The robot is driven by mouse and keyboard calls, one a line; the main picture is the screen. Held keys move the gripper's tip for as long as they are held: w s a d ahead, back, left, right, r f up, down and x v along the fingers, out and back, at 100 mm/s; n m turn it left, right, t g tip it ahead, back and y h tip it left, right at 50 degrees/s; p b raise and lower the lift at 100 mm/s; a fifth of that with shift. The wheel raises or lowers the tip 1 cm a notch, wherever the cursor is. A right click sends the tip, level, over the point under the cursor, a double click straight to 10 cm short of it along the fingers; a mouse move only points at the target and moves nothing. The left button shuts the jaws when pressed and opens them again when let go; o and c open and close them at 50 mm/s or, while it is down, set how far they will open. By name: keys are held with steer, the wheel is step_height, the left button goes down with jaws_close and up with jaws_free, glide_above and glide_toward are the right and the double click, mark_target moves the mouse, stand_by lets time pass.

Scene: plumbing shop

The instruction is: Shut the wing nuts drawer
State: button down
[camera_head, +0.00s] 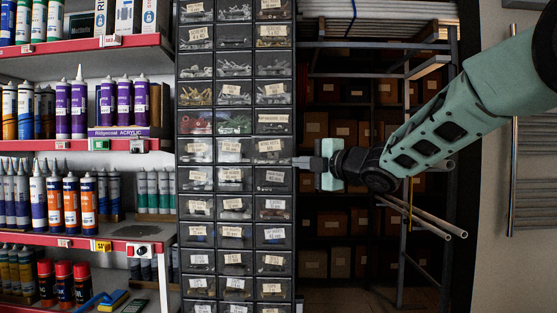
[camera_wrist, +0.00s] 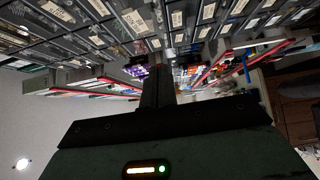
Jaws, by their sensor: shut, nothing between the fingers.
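A tall dark cabinet (camera_head: 296,215) of small clear-fronted drawers with pale labels stands in the middle of the head view. The label lettering is too small for me to pick out the wing nuts drawer, and I cannot tell which drawer, if any, stands out. My gripper (camera_head: 299,161) is shut and empty, pointing left at the cabinet's right-hand column at about mid-height. I cannot tell whether its tips touch a drawer front. In the wrist view my gripper (camera_wrist: 157,72) points up the picture, with labelled drawer fronts (camera_wrist: 135,20) across the top.
Shelves with red edges (camera_head: 85,145) hold cartridges and spray cans left of the cabinet. To the right, a dark rack (camera_head: 340,45) holds boxes, and several pipes (camera_head: 430,217) stick out below my arm. A pale wall (camera_head: 505,265) is at the far right.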

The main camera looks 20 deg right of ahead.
steer(key=p, duration=0.3)
glide_toward(269, 160)
steer(key=w+a, duration=0.1)
steer(key=a, duration=0.3)
steer(key=w, duration=0.1)
steer(key=w+d+p, duration=0.1)
steer(key=shift+w+r+p, duration=0.1)
steer(key=shift+w+p, duration=0.2)
steer(key=shift+w, duration=0.05)
steer(key=shift+w+d+p, duration=0.2)
steer(key=shift+w+p, duration=0.1)
steer(key=shift+w, duration=0.4)
